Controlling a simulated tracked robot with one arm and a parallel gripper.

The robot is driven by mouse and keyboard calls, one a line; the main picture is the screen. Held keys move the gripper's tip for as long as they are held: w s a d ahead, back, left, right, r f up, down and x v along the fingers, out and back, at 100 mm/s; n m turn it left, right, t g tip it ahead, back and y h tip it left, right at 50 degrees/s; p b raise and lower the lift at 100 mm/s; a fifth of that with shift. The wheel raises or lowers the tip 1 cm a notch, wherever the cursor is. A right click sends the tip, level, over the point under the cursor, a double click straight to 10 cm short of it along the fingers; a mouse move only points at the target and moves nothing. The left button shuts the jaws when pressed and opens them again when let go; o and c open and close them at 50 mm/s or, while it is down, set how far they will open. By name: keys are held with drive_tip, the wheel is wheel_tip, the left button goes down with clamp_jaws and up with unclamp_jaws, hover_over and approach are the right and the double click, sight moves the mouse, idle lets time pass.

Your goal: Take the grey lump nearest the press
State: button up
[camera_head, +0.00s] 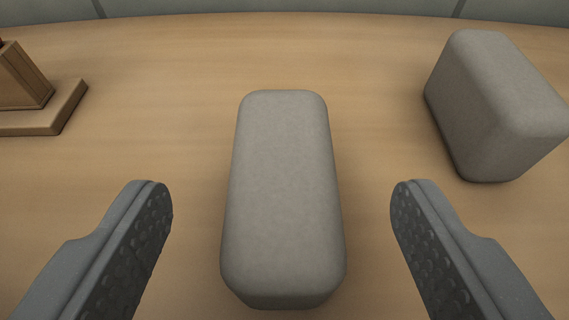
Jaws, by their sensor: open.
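A long grey lump (283,195) with rounded edges lies on the wooden table in the middle of the view. A second grey lump (494,104) stands to the right and farther back, turned at an angle. My gripper (281,205) is open, with one finger on each side of the middle lump. Both fingers are apart from it, with a gap of table showing on either side. I cannot tell how high the fingers are above the table. I cannot tell for sure whether the press is in view.
A wooden object (22,78) on a flat wooden base (42,120) is cut off at the left edge. The table (190,60) is clear between it and the middle lump. A grey-green panelled surface (280,6) runs along the back.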

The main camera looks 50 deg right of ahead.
sight(283, 197)
drive_tip(key=shift+x, duration=1.4)
drive_tip(key=c, duration=1.4)
drive_tip(key=shift+r, duration=0.1)
